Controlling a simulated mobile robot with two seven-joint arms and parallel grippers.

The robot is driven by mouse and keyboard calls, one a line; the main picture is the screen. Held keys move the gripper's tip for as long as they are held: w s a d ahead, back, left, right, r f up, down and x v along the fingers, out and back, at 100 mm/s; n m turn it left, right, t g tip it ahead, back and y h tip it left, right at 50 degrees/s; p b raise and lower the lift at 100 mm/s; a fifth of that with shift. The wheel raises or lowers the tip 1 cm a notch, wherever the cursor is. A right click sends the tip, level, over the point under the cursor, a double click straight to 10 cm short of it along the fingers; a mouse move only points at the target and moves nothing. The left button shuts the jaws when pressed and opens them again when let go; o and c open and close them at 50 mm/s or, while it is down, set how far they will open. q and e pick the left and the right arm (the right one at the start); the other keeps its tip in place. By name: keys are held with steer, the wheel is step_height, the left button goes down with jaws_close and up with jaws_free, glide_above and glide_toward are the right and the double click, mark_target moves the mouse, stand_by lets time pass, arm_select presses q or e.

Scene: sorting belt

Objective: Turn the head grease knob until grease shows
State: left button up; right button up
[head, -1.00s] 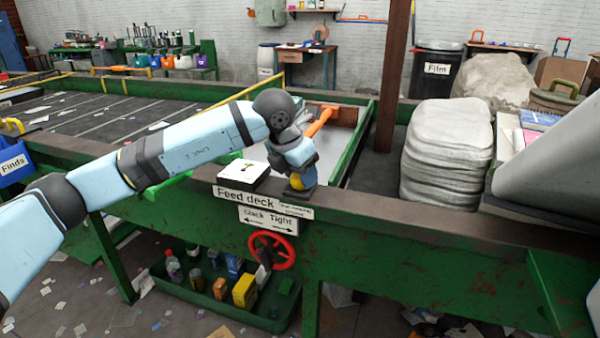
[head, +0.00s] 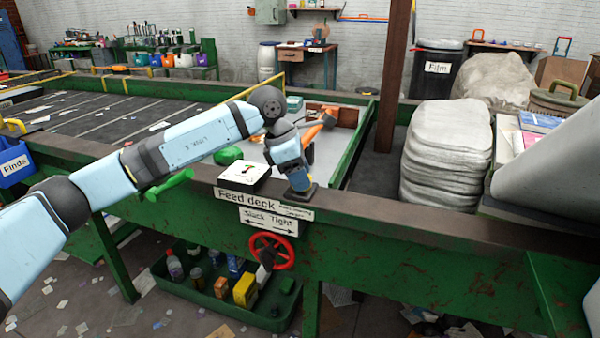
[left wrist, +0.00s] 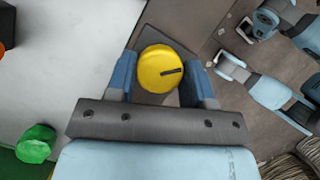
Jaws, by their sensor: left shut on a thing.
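The round yellow knob (left wrist: 155,68) has a black mark pointing to the right in the left wrist view. It sits on a dark square plate (left wrist: 128,42) on the deck's front rail. My left gripper (left wrist: 160,76) is shut on the knob, one blue finger on each side. In the head view my left gripper (head: 301,184) points down at the rail, and the knob is mostly hidden behind it. I see no grease around the knob. Light blue arm parts show at the upper right of the wrist view; I cannot make out my right gripper's jaws there.
A white box with a small dial (head: 243,172) stands left of the gripper. The feed deck sign (head: 247,198), slack/tight sign (head: 268,219) and red handwheel (head: 284,257) are below on the frame. A green handle (head: 170,187) is to the left. Stacked grey bags (head: 447,155) stand right.

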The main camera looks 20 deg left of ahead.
arm_select(q)
steer(key=shift+m, duration=0.3)
stand_by(0.4)
steer(key=o, duration=0.9)
steer(key=p+v, duration=0.2)
steer(key=v, duration=1.2)
steer(key=shift+w, duration=0.15)
